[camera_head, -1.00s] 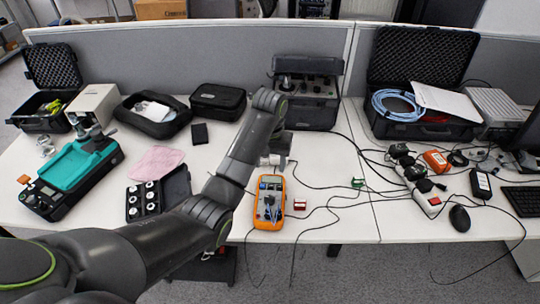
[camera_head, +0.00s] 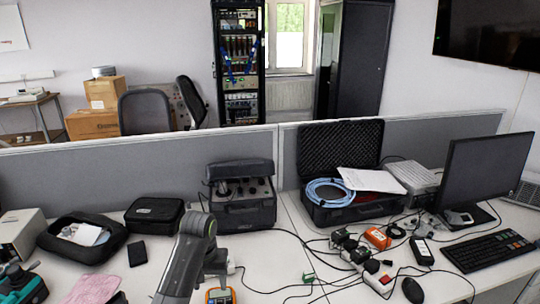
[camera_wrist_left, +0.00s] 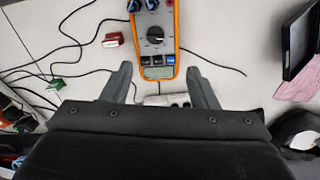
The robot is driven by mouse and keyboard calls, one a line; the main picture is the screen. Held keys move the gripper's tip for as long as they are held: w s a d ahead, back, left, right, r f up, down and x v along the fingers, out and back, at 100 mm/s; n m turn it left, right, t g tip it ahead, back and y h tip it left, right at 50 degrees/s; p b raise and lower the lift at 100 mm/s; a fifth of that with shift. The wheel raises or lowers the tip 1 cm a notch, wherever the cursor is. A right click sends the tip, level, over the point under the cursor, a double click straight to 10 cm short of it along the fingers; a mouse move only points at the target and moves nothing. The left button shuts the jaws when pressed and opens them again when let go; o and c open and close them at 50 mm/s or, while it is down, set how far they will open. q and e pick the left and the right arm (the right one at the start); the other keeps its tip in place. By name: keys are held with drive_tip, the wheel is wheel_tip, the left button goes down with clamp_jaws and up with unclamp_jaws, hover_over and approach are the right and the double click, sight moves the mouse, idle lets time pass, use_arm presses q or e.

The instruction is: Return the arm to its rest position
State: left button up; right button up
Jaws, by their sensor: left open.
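My left arm (camera_head: 183,262) rises from the bottom of the head view, over the white desk. My left gripper (camera_head: 218,264) hangs at its end, small and partly hidden there. In the left wrist view its two fingers (camera_wrist_left: 161,84) are spread apart with nothing held between them. An orange multimeter (camera_wrist_left: 155,40) lies on the desk beyond the fingertips. Its orange edge (camera_head: 220,296) also shows at the bottom of the head view. A light grey block (camera_wrist_left: 163,99) shows between the finger bases. My right gripper is not seen.
A grey instrument case (camera_head: 240,212) stands behind the arm, in front of the partition (camera_head: 60,174). Black pouches (camera_head: 153,215) lie to the left. Right are an open case (camera_head: 345,212), cables, a power strip (camera_head: 378,284) and a monitor (camera_head: 487,172).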

use_arm(q)
drive_tip(key=s+a+f+t, duration=0.1)
drive_tip(key=s+a+f, duration=0.35)
drive_tip(key=s, duration=0.45)
drive_tip(key=s+a+f+t, duration=0.1)
drive_tip(key=s+a+f, duration=0.2)
drive_tip(key=s+f, duration=0.35)
drive_tip(key=s+a+r+t+y, duration=0.1)
drive_tip(key=s+a+r, duration=0.15)
drive_tip(key=s, duration=0.75)
drive_tip(key=s+a+r+t+y, duration=0.1)
drive_tip(key=s+a+r, duration=0.15)
drive_tip(key=s, duration=0.75)
wheel_tip(320, 180, down, 26)
drive_tip(key=a+r+g, duration=0.1)
drive_tip(key=g, duration=0.1)
drive_tip(key=s+d+f+g+h+b, duration=0.1)
drive_tip(key=s+f, duration=1.4)
drive_tip(key=f, duration=0.1)
drive_tip(key=shift+d, duration=0.2)
drive_tip(key=shift+s, duration=0.1)
